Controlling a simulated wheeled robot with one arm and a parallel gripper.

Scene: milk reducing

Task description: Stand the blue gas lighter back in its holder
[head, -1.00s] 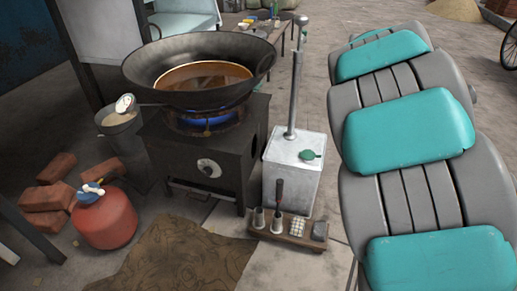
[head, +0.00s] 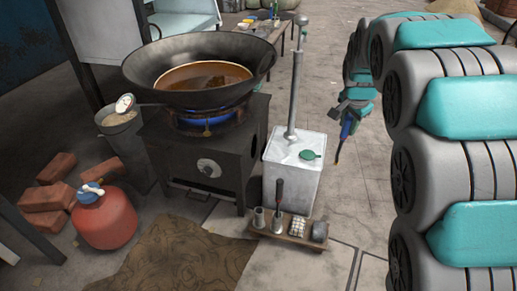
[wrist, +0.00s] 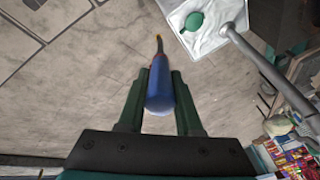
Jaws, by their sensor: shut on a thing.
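My gripper (head: 352,112) is shut on the blue gas lighter (head: 347,130), to the right of the white box and above the floor. In the head view the lighter hangs with its thin dark tip down. In the wrist view the blue handle (wrist: 160,92) lies between my green fingers (wrist: 159,85), with its narrow rod pointing away to an orange end. A wooden rack (head: 290,237) stands on the floor before the white box. It carries an open metal cup (head: 258,218) at its left end, which looks empty, and a second cup (head: 277,224) with a dark-handled tool upright in it.
The white box (head: 294,170) with a tall metal post and green cap stands behind the rack. Left of it is the stove (head: 205,165) with a lit burner under a wide pan (head: 195,70).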

